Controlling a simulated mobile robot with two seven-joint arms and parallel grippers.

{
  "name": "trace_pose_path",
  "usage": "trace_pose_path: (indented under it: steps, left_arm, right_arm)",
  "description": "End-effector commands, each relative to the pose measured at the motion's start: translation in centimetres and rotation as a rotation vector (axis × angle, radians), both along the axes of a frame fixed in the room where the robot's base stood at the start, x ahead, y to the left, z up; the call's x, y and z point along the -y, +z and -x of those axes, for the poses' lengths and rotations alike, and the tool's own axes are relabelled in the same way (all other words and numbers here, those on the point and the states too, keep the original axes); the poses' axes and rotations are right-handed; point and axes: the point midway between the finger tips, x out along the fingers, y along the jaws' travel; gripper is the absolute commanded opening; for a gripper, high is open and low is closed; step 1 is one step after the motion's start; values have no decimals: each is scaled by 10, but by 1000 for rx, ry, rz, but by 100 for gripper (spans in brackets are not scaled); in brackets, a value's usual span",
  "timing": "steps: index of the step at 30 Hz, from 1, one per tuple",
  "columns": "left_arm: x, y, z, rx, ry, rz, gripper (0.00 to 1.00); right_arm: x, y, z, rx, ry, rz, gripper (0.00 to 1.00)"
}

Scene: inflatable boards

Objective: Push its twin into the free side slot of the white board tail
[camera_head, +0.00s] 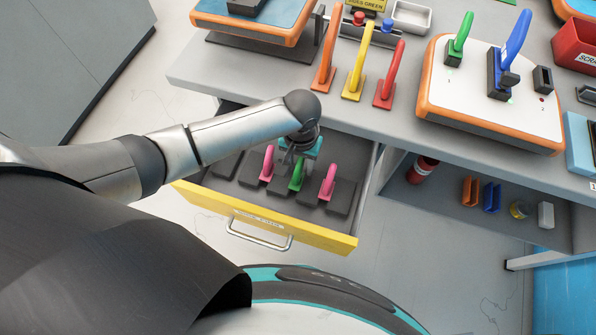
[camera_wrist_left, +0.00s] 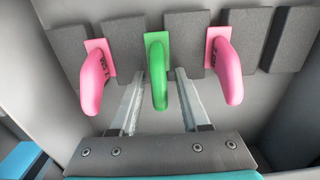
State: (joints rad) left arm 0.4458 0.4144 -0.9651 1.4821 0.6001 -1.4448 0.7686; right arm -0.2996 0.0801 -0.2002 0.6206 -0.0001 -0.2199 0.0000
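The white board tail (camera_head: 480,95) with an orange rim lies on the bench. A green fin (camera_head: 461,32) stands in its left side slot and a large blue fin (camera_head: 515,40) in the middle. The right side slot (camera_head: 543,78) is a dark block with no fin. A second green fin (camera_head: 297,174) stands in the open drawer between two pink fins (camera_head: 267,163) (camera_head: 327,182). My left gripper (camera_head: 299,150) reaches down over the drawer. In the left wrist view its open fingers (camera_wrist_left: 160,76) flank the green fin (camera_wrist_left: 157,62). Contact cannot be told.
The yellow-fronted drawer (camera_head: 320,236) holds grey foam blocks beside the fins. Orange (camera_head: 324,68), yellow (camera_head: 357,70) and red (camera_head: 390,78) fins stand on the bench above it. A red bin (camera_head: 577,42) stands at the right. An open shelf (camera_head: 445,190) lies below the bench.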

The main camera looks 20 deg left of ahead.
Motion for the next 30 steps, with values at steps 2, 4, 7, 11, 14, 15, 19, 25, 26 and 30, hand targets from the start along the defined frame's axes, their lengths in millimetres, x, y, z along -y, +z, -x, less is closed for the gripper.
trace_pose_path:
  steps: [2, 4, 7, 11, 14, 15, 19, 25, 26, 30]
  left_arm:
    - [0, 0, 0, 0, 0, 0, 36]
    - [0, 0, 0, 0, 0, 1, 28]
    - [0, 0, 0, 0, 0, 1, 17]
    - [0, 0, 0, 0, 0, 0, 2]
    - [0, 0, 0, 0, 0, 0, 0]
    - [0, 0, 0, 0, 0, 0, 0]
    - [0, 0, 0, 0, 0, 0, 0]
    - [0, 0, 0, 0, 0, 1, 0]
    - [0, 0, 0, 0, 0, 1, 0]
    - [0, 3, 0, 0, 0, 1, 0]
  right_arm:
    - [0, 0, 0, 1, 0, 0, 50]
    - [0, 0, 0, 1, 0, 0, 50]
    - [0, 0, 0, 1, 0, 0, 50]
    - [0, 0, 0, 1, 0, 0, 50]
    - [0, 0, 0, 1, 0, 0, 50]
    - [0, 0, 0, 1, 0, 0, 50]
    - [0, 0, 0, 1, 0, 0, 50]
    - [0, 0, 0, 0, 0, 0, 50]
    - [0, 0, 0, 0, 0, 1, 50]
    - [0, 2, 0, 0, 0, 1, 50]
